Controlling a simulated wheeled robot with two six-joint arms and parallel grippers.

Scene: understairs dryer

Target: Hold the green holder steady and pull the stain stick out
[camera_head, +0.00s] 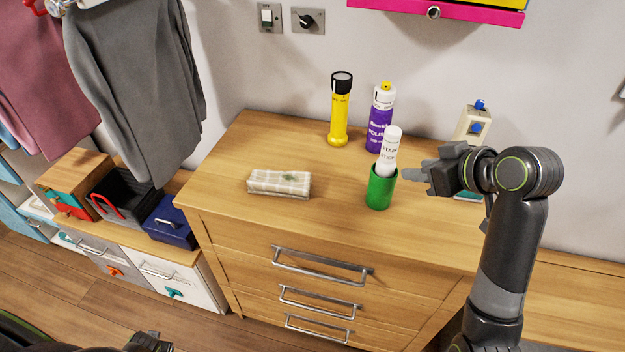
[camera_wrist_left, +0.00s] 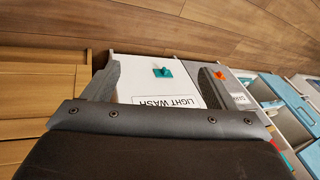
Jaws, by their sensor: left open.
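The green holder (camera_head: 381,187) stands upright on the wooden dresser top. The white stain stick (camera_head: 389,152) stands in it, tilted slightly, with its upper part showing above the rim and its lower part hidden inside. My right gripper (camera_head: 408,178) is just right of the holder, pointing left at it, apparently not around it. Its finger gap is not clear. My left gripper (camera_wrist_left: 165,78) is open and empty in the left wrist view, low beside the dresser, facing the drawer fronts and floor. Only a dark part of the left arm shows at the head view's bottom left.
A purple polish can (camera_head: 379,120) stands close behind the holder, a yellow flashlight (camera_head: 339,112) farther left. A folded checked cloth (camera_head: 279,183) lies at left. A cream bottle (camera_head: 471,124) is behind my right gripper. The dresser top between cloth and holder is clear.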

